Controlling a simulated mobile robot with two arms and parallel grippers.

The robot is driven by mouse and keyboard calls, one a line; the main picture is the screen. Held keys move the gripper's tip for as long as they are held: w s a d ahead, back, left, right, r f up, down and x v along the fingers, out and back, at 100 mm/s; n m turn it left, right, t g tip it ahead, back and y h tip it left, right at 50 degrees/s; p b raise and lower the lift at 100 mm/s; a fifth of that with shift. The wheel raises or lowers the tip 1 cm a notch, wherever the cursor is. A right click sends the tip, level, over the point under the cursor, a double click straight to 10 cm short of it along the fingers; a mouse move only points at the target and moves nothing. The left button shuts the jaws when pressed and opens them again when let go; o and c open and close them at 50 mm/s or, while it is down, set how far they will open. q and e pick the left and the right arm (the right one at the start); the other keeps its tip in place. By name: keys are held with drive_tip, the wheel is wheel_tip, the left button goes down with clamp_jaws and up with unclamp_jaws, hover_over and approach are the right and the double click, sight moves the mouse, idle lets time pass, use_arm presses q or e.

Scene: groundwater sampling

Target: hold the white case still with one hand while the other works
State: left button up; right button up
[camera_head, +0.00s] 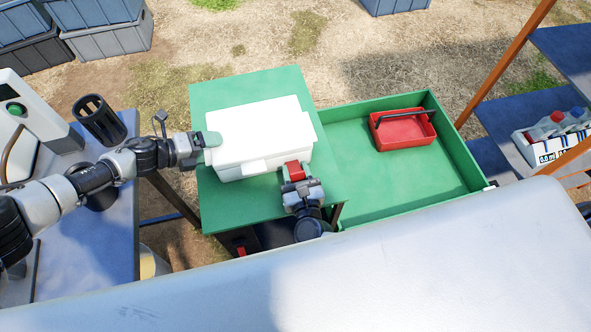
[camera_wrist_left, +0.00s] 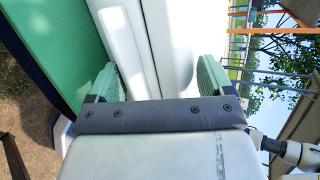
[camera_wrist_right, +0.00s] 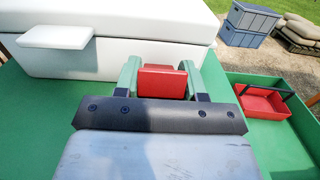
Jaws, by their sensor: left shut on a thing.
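The white case (camera_head: 258,130) rests with its lid down on the green table top (camera_head: 235,92). My left gripper (camera_head: 209,140) is shut on the left end of the case; in the left wrist view its green fingers (camera_wrist_left: 160,82) stand on either side of the white body. My right gripper (camera_head: 294,172) is at the front of the case, near its right corner. In the right wrist view its fingers lie on both sides of a red block (camera_wrist_right: 161,82). I cannot tell if they press on it. A white tab (camera_wrist_right: 57,35) juts from the case front.
A green tray (camera_head: 430,180) right of the case holds a red caddy (camera_head: 404,130) with a dark handle. A blue table (camera_head: 95,245) at left carries a black cup (camera_head: 99,120). A rack of bottles (camera_head: 555,135) stands at far right. Most of the green tray is empty.

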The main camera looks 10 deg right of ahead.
drive_tip(key=c, duration=0.4)
drive_tip(key=shift+r+g, duration=0.15)
drive_tip(key=shift+g, duration=0.65)
drive_tip(key=o, duration=0.9)
drive_tip(key=s, duration=0.4)
drive_tip(key=s+r, duration=0.1)
drive_tip(key=s, duration=0.7)
drive_tip(key=shift+r, duration=0.35)
